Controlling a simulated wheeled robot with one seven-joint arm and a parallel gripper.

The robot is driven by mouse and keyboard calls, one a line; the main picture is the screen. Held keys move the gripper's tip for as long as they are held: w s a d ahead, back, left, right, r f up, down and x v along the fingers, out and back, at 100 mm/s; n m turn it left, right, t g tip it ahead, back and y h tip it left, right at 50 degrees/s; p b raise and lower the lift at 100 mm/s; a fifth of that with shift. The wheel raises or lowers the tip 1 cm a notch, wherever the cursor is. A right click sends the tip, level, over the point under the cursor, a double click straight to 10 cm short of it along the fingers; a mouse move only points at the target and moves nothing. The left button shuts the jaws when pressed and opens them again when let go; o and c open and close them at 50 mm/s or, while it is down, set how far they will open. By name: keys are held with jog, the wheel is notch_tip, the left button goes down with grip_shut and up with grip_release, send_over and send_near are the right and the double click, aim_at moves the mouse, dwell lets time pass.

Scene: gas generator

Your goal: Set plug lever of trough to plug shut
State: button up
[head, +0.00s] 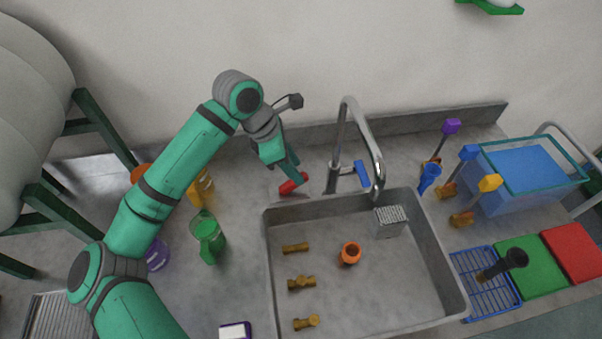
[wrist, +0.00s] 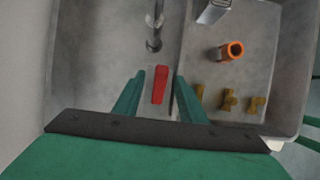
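The trough (head: 268,275) is a grey metal basin set in the counter. A red lever (head: 293,184), which looks like the plug lever, lies on the counter by the trough's back left corner. My gripper (head: 290,170) is over this lever, pointing down. In the wrist view the red lever (wrist: 159,85) shows between the two green fingers of my gripper (wrist: 158,80), with a gap on each side. The gripper is open and holds nothing. The lever's pivot and the plug cannot be made out.
A tall metal tap (head: 345,130) with a blue handle (head: 361,173) stands just right of the lever. The wall is close behind.

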aim_at(293, 183)
jog(key=x, duration=0.3)
jog(key=shift+s+a+f, duration=0.1)
jog(key=shift+f, duration=0.15)
jog(key=shift+d+f, duration=0.35)
jog(key=shift+d, duration=0.1)
jog(key=shift+s, duration=0.1)
jog(key=shift+a, duration=0.1)
grip_shut()
jog(key=shift+a, duration=0.1)
